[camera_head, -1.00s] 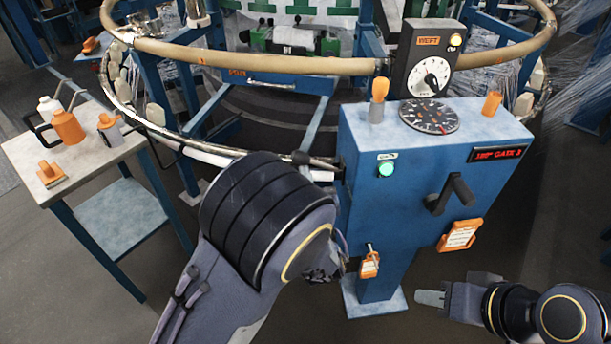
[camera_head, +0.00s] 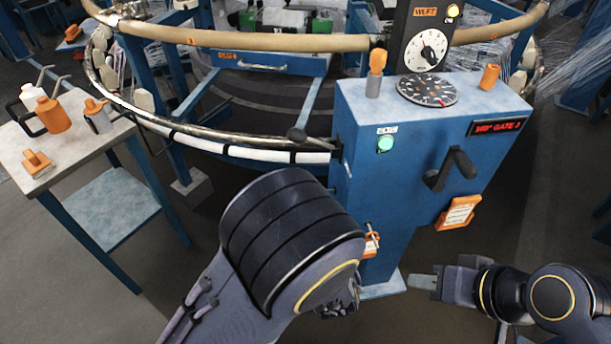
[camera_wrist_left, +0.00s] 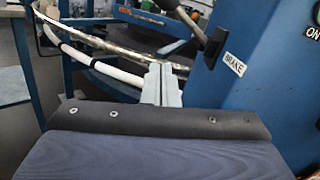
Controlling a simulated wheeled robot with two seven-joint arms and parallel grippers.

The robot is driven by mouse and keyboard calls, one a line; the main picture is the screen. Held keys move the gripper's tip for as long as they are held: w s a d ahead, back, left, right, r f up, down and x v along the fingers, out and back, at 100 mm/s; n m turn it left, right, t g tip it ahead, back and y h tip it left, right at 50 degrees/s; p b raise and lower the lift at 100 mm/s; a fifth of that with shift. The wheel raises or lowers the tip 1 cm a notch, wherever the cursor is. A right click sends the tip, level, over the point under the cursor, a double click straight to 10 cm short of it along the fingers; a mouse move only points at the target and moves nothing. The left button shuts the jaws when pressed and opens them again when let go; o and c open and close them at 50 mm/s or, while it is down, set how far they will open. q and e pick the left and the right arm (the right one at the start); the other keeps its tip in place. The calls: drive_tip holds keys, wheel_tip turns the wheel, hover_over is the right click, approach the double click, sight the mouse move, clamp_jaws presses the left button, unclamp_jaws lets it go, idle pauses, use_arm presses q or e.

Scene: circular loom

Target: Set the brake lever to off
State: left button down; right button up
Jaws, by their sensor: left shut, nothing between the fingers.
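The loom's ring (camera_head: 230,148) curves close behind the lever. The cabinet front has a black crank (camera_head: 450,170), a green button (camera_head: 385,144) and an orange tag (camera_head: 459,212). A side table (camera_head: 75,150) with bottles stands at the left.

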use_arm(q)
drive_tip(key=shift+s+d+f, duration=0.1)
drive_tip(key=shift+s+d, duration=0.1)
drive_tip(key=shift+s, duration=1)
